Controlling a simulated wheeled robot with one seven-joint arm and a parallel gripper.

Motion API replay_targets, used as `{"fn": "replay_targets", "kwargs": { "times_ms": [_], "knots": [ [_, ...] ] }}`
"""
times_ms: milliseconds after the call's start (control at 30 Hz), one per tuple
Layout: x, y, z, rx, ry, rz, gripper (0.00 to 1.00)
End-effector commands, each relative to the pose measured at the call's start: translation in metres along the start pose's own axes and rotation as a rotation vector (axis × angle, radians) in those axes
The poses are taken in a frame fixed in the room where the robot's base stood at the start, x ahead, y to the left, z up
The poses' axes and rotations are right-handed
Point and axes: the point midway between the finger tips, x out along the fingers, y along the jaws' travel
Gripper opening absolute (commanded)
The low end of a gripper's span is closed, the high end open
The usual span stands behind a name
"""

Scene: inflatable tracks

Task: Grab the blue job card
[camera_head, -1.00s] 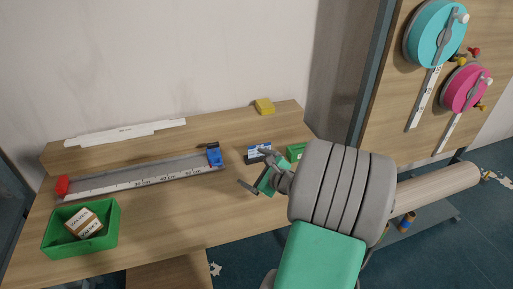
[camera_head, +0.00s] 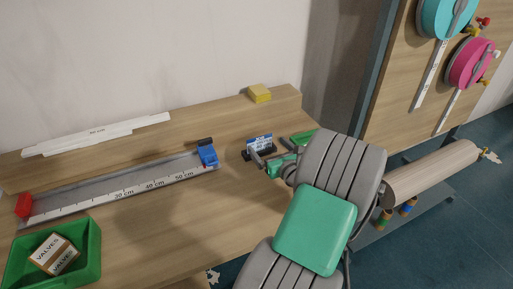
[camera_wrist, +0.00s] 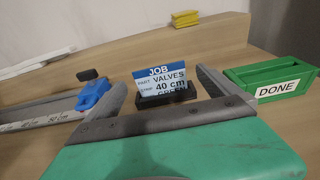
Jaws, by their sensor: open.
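The blue-topped job card (camera_head: 260,142) stands upright in a small black holder (camera_head: 248,156) on the wooden bench. In the wrist view the card (camera_wrist: 160,80) reads JOB, VALVES, 40 cm, and its lowest line is partly hidden. My gripper (camera_wrist: 162,90) is open, with one grey finger on each side of the card as seen from the wrist. In the head view my gripper (camera_head: 266,164) is just in front of the card. I cannot tell whether the fingertips reach the card's depth.
A green DONE tray (camera_wrist: 268,82) is right of the card. A measuring rail with a blue stop (camera_head: 208,156) and red end (camera_head: 23,205) lies left. A green bin (camera_head: 90,250) holds VALVES boxes. A yellow block (camera_head: 260,93) sits on the back ledge.

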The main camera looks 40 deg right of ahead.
Motion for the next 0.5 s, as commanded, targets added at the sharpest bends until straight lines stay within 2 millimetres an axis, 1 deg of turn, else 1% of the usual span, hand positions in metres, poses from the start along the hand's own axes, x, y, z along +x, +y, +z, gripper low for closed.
{"fn": "replay_targets", "kwargs": {
  "times_ms": [33,167,333,400,500],
  "knots": [
    [0.008,0.004,0.002,-0.004,0.000,0.009,1.00],
    [0.028,0.008,0.003,-0.006,0.000,0.017,1.00],
    [0.059,0.008,0.005,-0.006,0.000,0.019,1.00],
    [0.068,0.007,0.004,-0.006,0.000,0.017,1.00],
    [0.073,0.006,0.004,-0.004,0.000,0.013,1.00]
  ]
}}
